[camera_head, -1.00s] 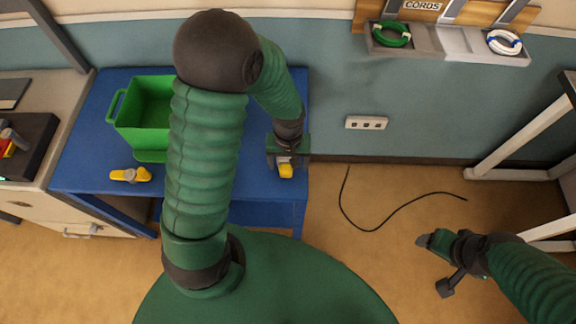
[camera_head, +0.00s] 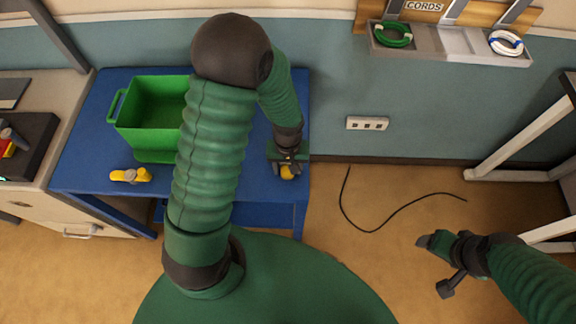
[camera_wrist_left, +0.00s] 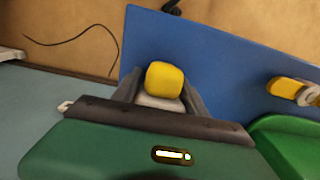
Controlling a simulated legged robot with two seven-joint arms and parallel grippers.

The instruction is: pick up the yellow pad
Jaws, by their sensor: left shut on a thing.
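The yellow pad (camera_head: 289,172) is at the right front part of the blue table, partly hidden by my left gripper (camera_head: 287,160). In the left wrist view the yellow pad (camera_wrist_left: 165,80), with a pale grey part at its near end, sits between the two fingers of my left gripper (camera_wrist_left: 160,98). The fingers are shut on it. I cannot tell whether it touches the table top. My right gripper (camera_head: 438,263) is open and empty above the floor at the right, far from the pad.
The blue table (camera_head: 85,150) also holds a green bin (camera_head: 150,118) and a yellow-and-grey item (camera_head: 130,175) near its front edge. My left arm hides part of the table. A black cord (camera_head: 400,208) lies on the floor. A rack with coiled cords (camera_head: 393,36) hangs on the wall.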

